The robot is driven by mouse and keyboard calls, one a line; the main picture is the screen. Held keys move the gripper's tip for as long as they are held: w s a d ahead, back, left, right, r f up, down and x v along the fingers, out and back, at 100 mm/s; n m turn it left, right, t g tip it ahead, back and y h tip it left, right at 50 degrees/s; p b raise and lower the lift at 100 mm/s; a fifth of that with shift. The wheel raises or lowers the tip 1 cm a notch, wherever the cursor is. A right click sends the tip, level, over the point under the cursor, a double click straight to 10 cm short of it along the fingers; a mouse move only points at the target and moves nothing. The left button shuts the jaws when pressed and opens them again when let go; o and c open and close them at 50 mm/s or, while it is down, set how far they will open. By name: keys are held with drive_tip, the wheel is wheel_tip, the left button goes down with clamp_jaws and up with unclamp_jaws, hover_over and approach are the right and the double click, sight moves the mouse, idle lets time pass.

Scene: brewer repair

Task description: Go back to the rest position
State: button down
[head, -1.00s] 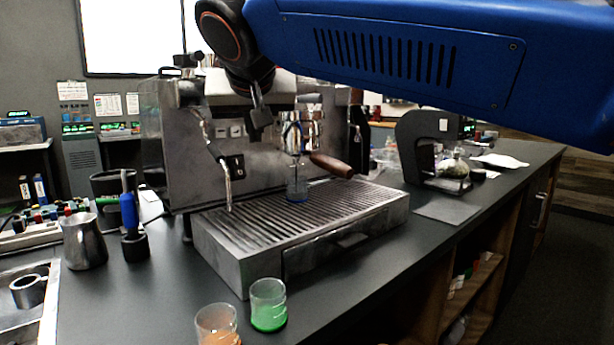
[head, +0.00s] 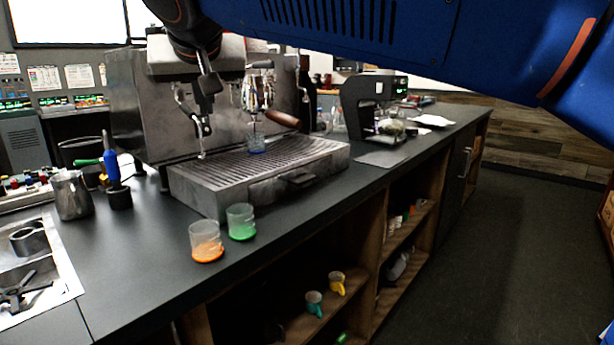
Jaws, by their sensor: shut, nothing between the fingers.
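My gripper (head: 208,86) hangs from the dark wrist at the end of my blue arm, at the upper left. It looks small and dark, shut and empty. It appears in front of the espresso machine (head: 135,105), near its steam wand; I cannot tell the distance between them. The portafilter's wooden handle (head: 284,118) sticks out to the right below the group head. A clear cup with blue at its base (head: 257,142) stands on the drip tray (head: 215,178). My blue arm covers the top of the view.
Orange (head: 206,243) and green (head: 240,222) cups stand on the counter (head: 150,265) in front of the machine. A steel pitcher (head: 71,196) and a blue-handled tamper (head: 113,178) are at left. A grinder-like black machine (head: 368,105) stands further right. The floor (head: 500,250) at right is clear.

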drive_tip(key=d+f+g+h, duration=0.1)
drive_tip(key=d+f, duration=0.4)
drive_tip(key=d, duration=0.5)
drive_tip(key=d+f+m+g+h, duration=0.1)
drive_tip(key=d+f, duration=0.5)
drive_tip(key=d, duration=0.4)
drive_tip(key=d+f+h, duration=0.1)
drive_tip(key=d+f, duration=0.4)
drive_tip(key=d, duration=0.5)
drive_tip(key=s+d+f+m+g, duration=0.1)
drive_tip(key=s+d+f, duration=0.7)
drive_tip(key=s+f, duration=0.2)
drive_tip(key=s+d+f+m+g, duration=0.1)
drive_tip(key=s+d+f+g, duration=0.1)
drive_tip(key=s+d+f, duration=0.7)
wheel_tip(320, 180, down, 6)
drive_tip(key=shift+s+d+f+m, duration=0.1)
drive_tip(key=shift+s+d+m, duration=0.1)
drive_tip(key=shift+s+m, duration=0.25)
idle(2.4)
